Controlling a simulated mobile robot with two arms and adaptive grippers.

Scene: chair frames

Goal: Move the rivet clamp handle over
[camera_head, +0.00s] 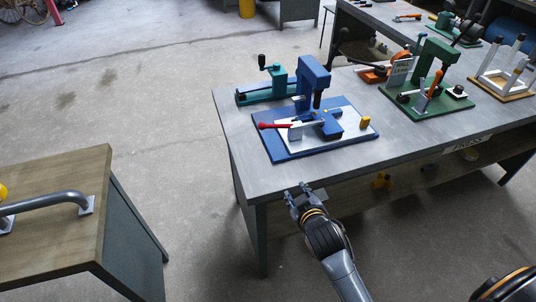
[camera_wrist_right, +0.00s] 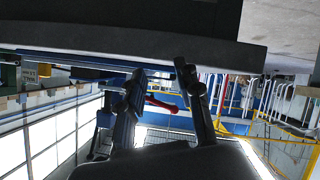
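The rivet clamp handle (camera_head: 272,126) is a red grip on a silver lever, pointing left across a blue and white fixture board (camera_head: 272,148). The blue rivet press (camera_head: 312,82) stands upright behind the lever. My right gripper (camera_head: 298,191) is in front of the table's near edge, below and to the right of the red grip, and apart from it. Its two fingers are spread with nothing between them. In the right wrist view the open fingers (camera_wrist_right: 158,80) are close to the camera, and the red handle (camera_wrist_right: 162,104) shows beyond them. My left gripper is not in view.
The grey table (camera_head: 235,155) has a near edge close to my right gripper. A teal clamp (camera_head: 275,85) stands behind the blue board. A green press fixture (camera_head: 430,95) and a wooden frame (camera_head: 505,90) are to the right. A wooden-topped cabinet (camera_head: 75,165) stands at left.

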